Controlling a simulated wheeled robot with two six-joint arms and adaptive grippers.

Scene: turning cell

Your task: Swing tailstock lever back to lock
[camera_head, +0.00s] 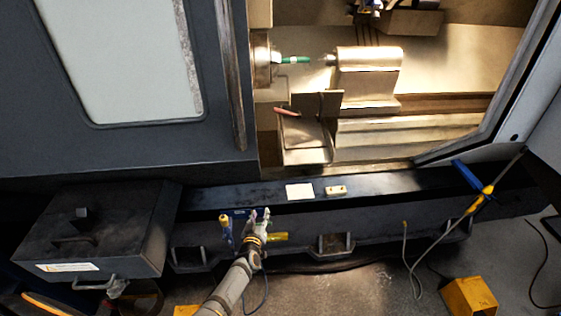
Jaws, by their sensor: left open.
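The beige tailstock (370,80) stands inside the open lathe, right of the chuck (263,60). A green workpiece (294,60) sticks out of the chuck toward the tailstock's centre. A small lever with a reddish grip (287,111) shows by a plate structure in front of the tailstock; I cannot tell whether it is the tailstock lever or whether it is locked. My left gripper (259,214) is open and empty, in front of the machine's dark front ledge and well apart from the lever.
A white card (299,191) and a small beige block (336,190) lie on the dark ledge (390,183). A blue-and-yellow tool with a hose (480,196) hangs at the right. A dark box (95,230) stands at left, a yellow block (468,297) on the floor.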

